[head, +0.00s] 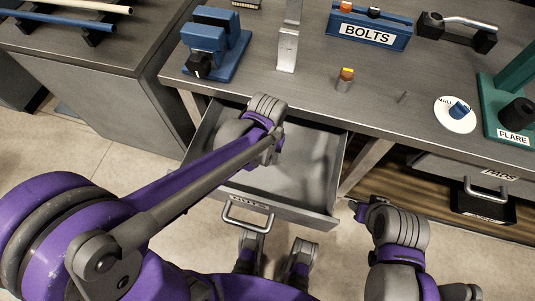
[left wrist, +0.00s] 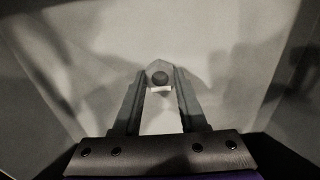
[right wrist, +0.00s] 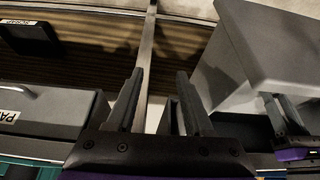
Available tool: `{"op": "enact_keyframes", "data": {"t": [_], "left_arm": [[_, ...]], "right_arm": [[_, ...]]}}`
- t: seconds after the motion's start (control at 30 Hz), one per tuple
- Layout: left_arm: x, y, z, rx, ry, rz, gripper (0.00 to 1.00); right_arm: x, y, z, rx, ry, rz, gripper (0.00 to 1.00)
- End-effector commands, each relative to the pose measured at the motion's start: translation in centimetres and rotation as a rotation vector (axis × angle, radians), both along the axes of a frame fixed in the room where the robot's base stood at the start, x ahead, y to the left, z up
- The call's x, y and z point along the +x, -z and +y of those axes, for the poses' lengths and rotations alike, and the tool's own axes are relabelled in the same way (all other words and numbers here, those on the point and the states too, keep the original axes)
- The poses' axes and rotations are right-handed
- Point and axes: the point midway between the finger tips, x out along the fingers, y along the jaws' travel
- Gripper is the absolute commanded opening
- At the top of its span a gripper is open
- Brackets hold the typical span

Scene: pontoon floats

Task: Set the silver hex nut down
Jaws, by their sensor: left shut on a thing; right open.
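The silver hex nut (left wrist: 158,67) shows in the left wrist view, between the fingertips of my left gripper (left wrist: 159,78). That gripper is shut on it, over the pale floor of a drawer. I cannot tell whether the nut touches the drawer floor. In the head view my left arm reaches into the open drawer (head: 335,190) labelled NUTS, and its forearm hides the gripper and the nut. My right gripper (right wrist: 157,85) is open and empty in the right wrist view. In the head view the right arm is right of the drawer, below the bench edge.
The bench (head: 320,85) above holds a blue BOLTS bin (head: 368,28), a blue vise (head: 215,45), a small orange-topped part (head: 345,78) and a white disc (head: 452,118) with a blue fitting. A closed drawer (head: 465,172) is at right. The open drawer's right part looks empty.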

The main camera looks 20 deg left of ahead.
Motion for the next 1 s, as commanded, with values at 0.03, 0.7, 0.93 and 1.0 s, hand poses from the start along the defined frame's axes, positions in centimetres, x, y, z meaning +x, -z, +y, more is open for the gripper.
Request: {"op": "enact_keyframes", "data": {"t": [0.03, 0.7, 0.93, 1.0], "left_arm": [[0.0, 0.0, 0.0, 0.000, 0.000, 0.000, 0.00], [0.0, 0.0, 0.0, 0.000, 0.000, 0.000, 0.71], [0.0, -3.6, 0.0, 0.000, 0.000, -0.001, 0.71], [0.0, -5.3, 0.0, 0.000, 0.000, -0.001, 0.71]], "right_arm": [[0.0, 0.0, 0.0, 0.000, 0.000, 0.000, 0.52], [0.0, 0.0, 0.0, 0.000, 0.000, 0.000, 0.52], [0.0, -1.1, 0.0, 0.000, 0.000, -0.004, 0.52], [0.0, -1.6, 0.0, 0.000, 0.000, -0.005, 0.52]]}}
